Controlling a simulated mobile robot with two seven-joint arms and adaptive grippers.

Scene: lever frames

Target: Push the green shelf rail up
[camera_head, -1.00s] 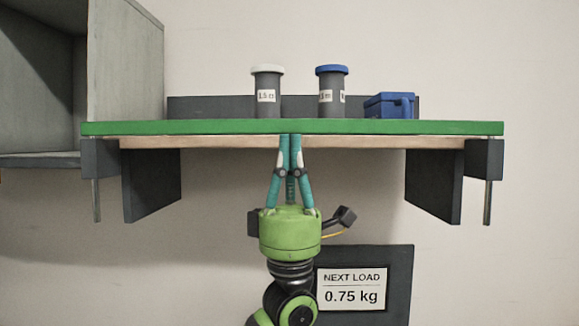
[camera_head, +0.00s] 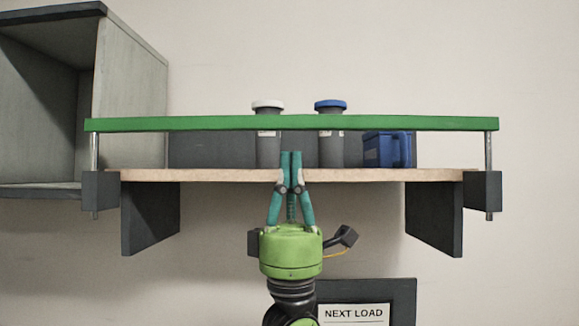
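The green shelf rail (camera_head: 200,124) runs level across the front of the wooden shelf (camera_head: 220,175), raised above its front edge. A thin metal rod shows under each end of the rail, running down to a dark block. My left gripper (camera_head: 291,153) points upward at the middle of the shelf, in front of its edge. Its teal fingers are shut with nothing between them. The fingertips are a short way below the rail, with a visible gap. My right gripper is not in view.
A jar with a white lid (camera_head: 268,104), a jar with a blue lid (camera_head: 330,105) and a blue box (camera_head: 385,150) stand on the shelf behind the rail. A grey cabinet (camera_head: 130,95) is at the left. A "NEXT LOAD" sign (camera_head: 353,314) is below.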

